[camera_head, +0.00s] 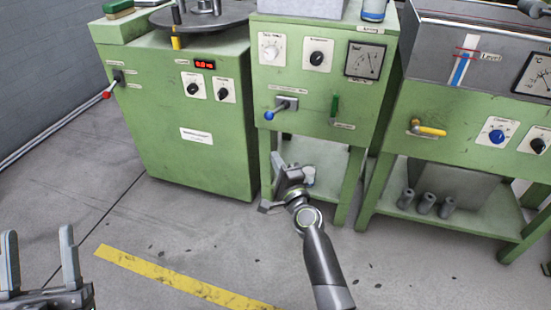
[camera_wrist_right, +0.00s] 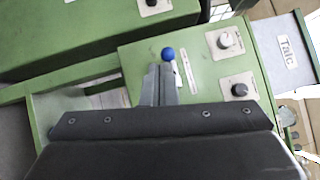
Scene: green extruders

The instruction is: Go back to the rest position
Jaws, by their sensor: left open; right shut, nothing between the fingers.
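My left gripper (camera_head: 40,262) is at the bottom left of the head view, with its two fingers wide apart and nothing between them. My right gripper (camera_head: 279,164) is in front of the middle green machine (camera_head: 300,92), below its blue-knobbed lever (camera_head: 283,108). In the right wrist view, the right gripper's fingers (camera_wrist_right: 158,84) are together and empty. The blue knob (camera_wrist_right: 167,54) appears just beyond their tips there; whether they touch cannot be told.
A green machine with a red-knobbed lever (camera_head: 112,90) stands at the left. Another with a yellow handle (camera_head: 431,130) stands at the right, grey cylinders (camera_head: 426,204) on its lower shelf. The floor around the yellow stripe (camera_head: 180,279) is clear.

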